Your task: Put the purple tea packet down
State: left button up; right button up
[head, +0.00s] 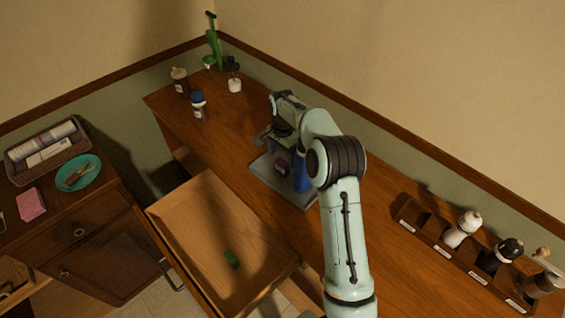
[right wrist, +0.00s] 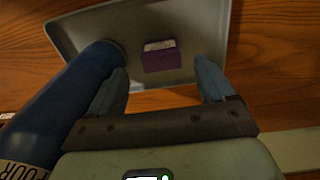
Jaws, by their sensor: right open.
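The purple tea packet (right wrist: 161,60) rests on a grey tray (right wrist: 70,33) in the right wrist view, between and beyond my fingertips. In the head view the packet (head: 281,166) shows small and dark below my right gripper (head: 278,137), over the tray (head: 262,174). My right gripper (right wrist: 167,85) is open, with a finger on each side of the packet and visible gaps. A blue bottle (right wrist: 62,98) stands close beside the left finger in the wrist view; part of it (head: 302,178) shows beside my arm in the head view. My left gripper is not in view.
Several bottles stand at the counter's far end. A rack (head: 432,240) of shakers is at right. A teal plate (head: 78,172) sits on the left cabinet. Counter near the tray is clear.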

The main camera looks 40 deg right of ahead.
aim_at(282, 162)
notch_tip(282, 162, up, 6)
jog(key=shift+w+f, duration=0.1)
jog(key=shift+f, duration=0.1)
jog(key=shift+r, duration=0.3)
